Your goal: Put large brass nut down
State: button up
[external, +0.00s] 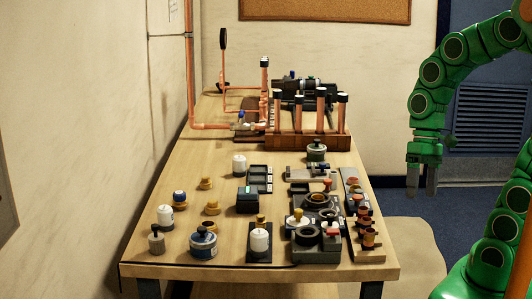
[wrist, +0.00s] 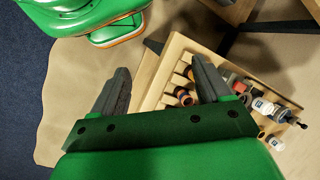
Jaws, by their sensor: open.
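My gripper (external: 422,182) hangs fingers down in the air to the right of the wooden table, clear of its edge. In the wrist view my gripper (wrist: 160,66) has its fingers wide apart with nothing held between them. Two brass-coloured pieces, one farther back (external: 206,184) and one nearer (external: 212,208), stand on the left half of the table (external: 180,262). They are small in the picture, and I cannot tell whether either is the large brass nut.
A wooden rack (external: 362,255) of copper fittings runs along the table's right edge. Dark fixtures (external: 316,243) stand beside it. Copper pipes (external: 192,80) and a wooden block of upright tubes (external: 290,141) are at the back. Bare tabletop shows at the front left.

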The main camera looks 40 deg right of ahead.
jog(key=s+d+r+n+h, duration=0.1)
jog(key=s+d+h, duration=0.2)
jog(key=d, duration=0.6)
jog(key=shift+s+n, duration=0.3)
jog(key=shift+s, duration=0.75)
jog(key=o, duration=0.4)
jog(key=shift+w, duration=0.1)
jog(key=shift+o, duration=0.2)
jog(key=w+a+r+m+t+y, duration=0.1)
jog(key=w+a+r, duration=0.3)
jog(key=w, duration=0.7)
jog(key=w+a+r+m, duration=0.25)
jog(key=w+a, duration=0.35)
jog(key=w, duration=0.6)
jog(key=w+a+r+m+t+y, duration=0.1)
jog(key=w+a+r, duration=0.35)
jog(key=w, duration=0.65)
jog(key=w+a+f+m+y, duration=0.1)
jog(key=w+a+f+m, duration=0.1)
jog(key=w+a, duration=0.9)
jog(key=w+a+f+m+t+y, duration=0.1)
jog(key=w+a+f+m, duration=0.1)
jog(key=w+a, duration=1)
jog(key=a+f, duration=0.1)
jog(key=a, duration=0.1)
jog(key=shift+a+f, duration=0.35)
jog(key=x, duration=0.9)
jog(key=shift+w+a+f, duration=0.2)
jog(key=shift+w+f, duration=0.05)
jog(key=shift+f, duration=0.1)
